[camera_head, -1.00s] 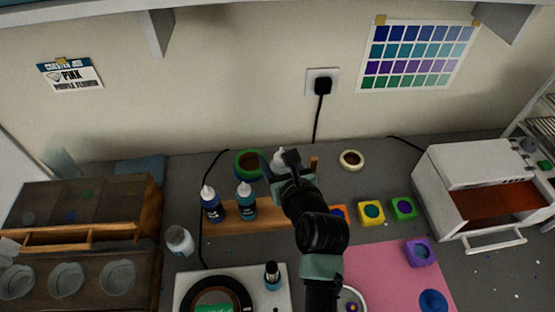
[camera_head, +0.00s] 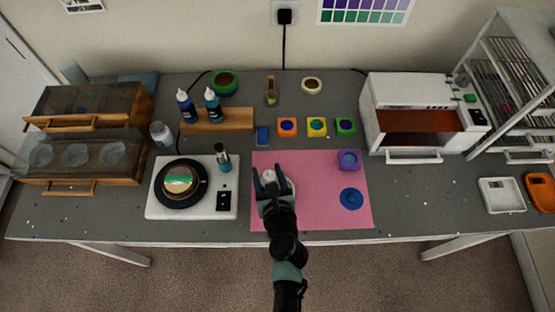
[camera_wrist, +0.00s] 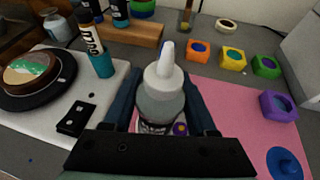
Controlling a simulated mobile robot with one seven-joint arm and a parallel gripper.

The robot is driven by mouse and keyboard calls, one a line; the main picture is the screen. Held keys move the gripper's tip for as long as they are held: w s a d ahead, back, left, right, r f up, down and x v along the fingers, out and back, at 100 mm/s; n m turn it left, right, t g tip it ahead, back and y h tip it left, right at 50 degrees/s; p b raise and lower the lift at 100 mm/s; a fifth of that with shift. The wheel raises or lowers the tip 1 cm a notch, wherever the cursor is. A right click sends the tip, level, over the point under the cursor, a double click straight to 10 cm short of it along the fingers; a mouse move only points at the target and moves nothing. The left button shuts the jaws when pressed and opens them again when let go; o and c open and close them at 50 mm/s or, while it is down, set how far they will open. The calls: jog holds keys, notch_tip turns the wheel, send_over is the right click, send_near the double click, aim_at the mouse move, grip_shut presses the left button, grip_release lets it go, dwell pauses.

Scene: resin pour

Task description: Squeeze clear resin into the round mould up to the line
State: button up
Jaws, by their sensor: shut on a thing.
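My gripper (camera_head: 269,185) is over the pink mat (camera_head: 330,205), shut on a clear bottle with a white spout (camera_wrist: 162,97). The bottle is upright, spout up, in the wrist view. Its white tip (camera_head: 268,174) shows between the fingers in the head view. The round mould (camera_head: 289,185) lies on the mat just behind and under the bottle and is mostly hidden. A small purple and yellow piece in it (camera_wrist: 181,128) shows beside the bottle in the wrist view. The mould's fill level and line cannot be made out.
A white board with a black turntable (camera_head: 182,208) is left of the mat. Two dark bottles stand on a wooden rack (camera_head: 240,118) behind. A purple mould (camera_head: 348,160) and a blue disc (camera_head: 351,199) lie on the mat's right. A white oven (camera_head: 415,95) stands back right.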

jog(key=a+f+m+g+y, duration=0.1)
jog(key=m, duration=0.1)
jog(key=s+a+m+g+y+b, duration=0.1)
jog(key=m+y, duration=0.1)
jog(key=a+f+m+g+y+b, duration=0.1)
jog(key=a+m+y, duration=0.1)
jog(key=shift+s+f+m+g, duration=0.3)
jog(key=shift+s+f+m, duration=0.05)
jog(key=shift+m, duration=0.05)
jog(key=shift+s+a+r+m+g+y+p, duration=0.15)
jog(key=shift+m+g+y+p, duration=0.15)
jog(key=shift+m+y+p, duration=0.25)
jog(key=shift+s+a+f+m+y+b, duration=0.1)
jog(key=shift+a+f+m+y+b, duration=0.2)
jog(key=shift+f+m+y, duration=0.35)
jog(key=shift+s+a+f+m+y+b, duration=0.15)
jog(key=shift+f+m+y+b, duration=0.55)
jog(key=shift+f, duration=0.1)
jog(key=shift+r+m+y+p, duration=0.3)
jog(key=shift+r+m+p, duration=0.1)
jog(key=shift+r+p, duration=0.2)
notch_tip(320, 180, up, 2)
jog(key=m+y+p, duration=0.1)
jog(key=m+y, duration=0.1)
jog(key=shift+m, duration=0.4)
jog(key=shift+f, duration=0.15)
